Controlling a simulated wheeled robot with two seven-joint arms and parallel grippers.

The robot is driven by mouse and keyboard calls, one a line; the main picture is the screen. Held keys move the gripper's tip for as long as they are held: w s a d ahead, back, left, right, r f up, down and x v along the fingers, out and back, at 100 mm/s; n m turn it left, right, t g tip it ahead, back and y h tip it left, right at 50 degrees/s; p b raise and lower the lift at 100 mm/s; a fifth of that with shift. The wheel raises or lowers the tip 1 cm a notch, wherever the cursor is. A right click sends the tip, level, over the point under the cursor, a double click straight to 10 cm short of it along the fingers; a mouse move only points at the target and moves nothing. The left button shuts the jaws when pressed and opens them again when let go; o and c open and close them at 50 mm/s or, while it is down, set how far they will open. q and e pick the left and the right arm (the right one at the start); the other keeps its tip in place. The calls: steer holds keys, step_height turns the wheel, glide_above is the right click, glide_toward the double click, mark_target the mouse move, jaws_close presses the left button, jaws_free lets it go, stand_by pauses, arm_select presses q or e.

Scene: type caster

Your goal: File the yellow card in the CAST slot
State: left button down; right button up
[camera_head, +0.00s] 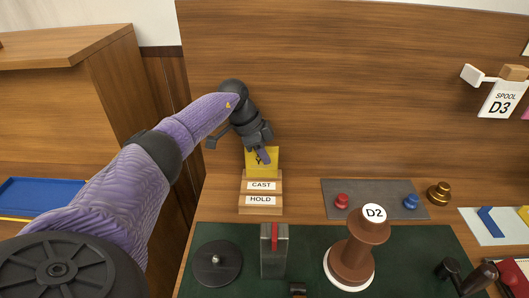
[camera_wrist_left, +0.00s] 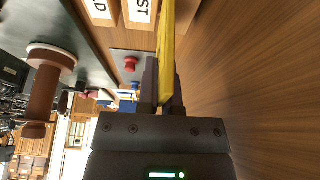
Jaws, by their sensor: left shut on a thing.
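The yellow card (camera_head: 263,161) is upright at the back of the wooden card holder (camera_head: 260,211), right behind the CAST label (camera_head: 261,185). The HOLD label (camera_head: 260,199) is on the nearer step. My left gripper (camera_head: 262,153) is shut on the card's upper part. In the left wrist view the card (camera_wrist_left: 167,50) runs edge-on between the fingers (camera_wrist_left: 160,85) toward the holder with the CAST label (camera_wrist_left: 141,8). The card's lower edge is hidden, so I cannot tell how deep it sits in the slot. My right gripper is not in view.
A brown D2 spool (camera_head: 352,252), a grey metal block with a red strip (camera_head: 274,252) and a dark disc (camera_head: 217,262) stand on the green mat. A grey mat (camera_head: 374,199) holds red and blue knobs. The wooden back wall rises close behind the holder.

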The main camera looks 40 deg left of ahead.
arm_select(q)
steer(key=shift+f+b, duration=0.7)
steer(key=shift+f, duration=1.1)
steer(key=c, duration=0.7)
jaws_free()
step_height(320, 180, up, 6)
steer(key=p, duration=0.6)
steer(key=shift+r, duration=0.2)
steer(key=shift+f, duration=0.2)
